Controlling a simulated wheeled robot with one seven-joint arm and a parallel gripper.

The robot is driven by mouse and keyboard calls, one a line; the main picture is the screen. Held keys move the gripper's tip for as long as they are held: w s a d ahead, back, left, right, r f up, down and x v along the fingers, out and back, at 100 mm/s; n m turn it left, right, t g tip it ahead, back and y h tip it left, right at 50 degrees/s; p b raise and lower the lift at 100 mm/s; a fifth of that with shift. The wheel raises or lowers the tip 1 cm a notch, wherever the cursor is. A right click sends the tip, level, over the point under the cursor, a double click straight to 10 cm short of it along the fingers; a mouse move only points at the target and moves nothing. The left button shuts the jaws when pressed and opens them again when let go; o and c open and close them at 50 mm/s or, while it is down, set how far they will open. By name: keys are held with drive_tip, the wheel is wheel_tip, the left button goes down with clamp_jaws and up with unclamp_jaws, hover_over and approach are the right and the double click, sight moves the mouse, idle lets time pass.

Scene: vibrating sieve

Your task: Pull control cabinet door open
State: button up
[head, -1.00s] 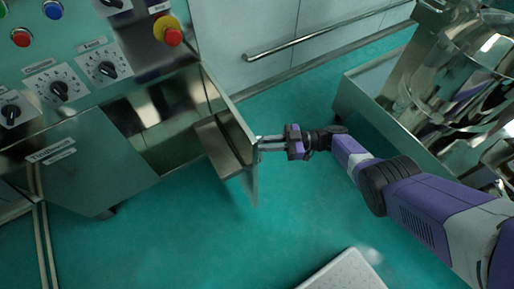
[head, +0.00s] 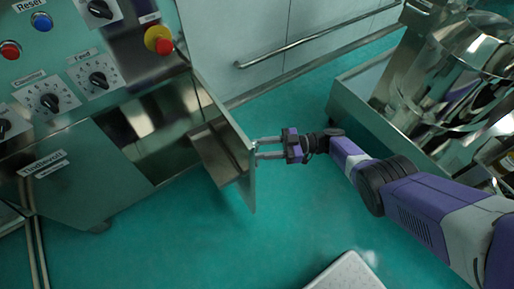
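The control cabinet (head: 62,170) stands at the left with knobs and buttons on its upper panel. Its door (head: 243,178) is swung out, seen nearly edge-on, and the cabinet's inside shows dark and shiny. My gripper (head: 257,148) is to the right of the door, with its fingers pointing left at the door's outer face. The two fingers are apart, with a gap between them. The fingertips are at or very close to the door near its outer edge. A handle cannot be made out there, and I cannot tell whether the tips touch the door.
A shiny metal machine (head: 445,90) stands at the right behind my arm. A wall with a metal rail (head: 310,64) runs along the back. A pale perforated panel (head: 348,274) is at the bottom. The green floor (head: 200,245) below the door is clear.

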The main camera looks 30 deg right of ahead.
drive_tip(key=b+v, duration=0.1)
drive_tip(key=v, duration=0.5)
drive_tip(key=shift+d, duration=0.3)
drive_tip(key=shift+s+d, duration=0.1)
drive_tip(key=shift+s, duration=0.1)
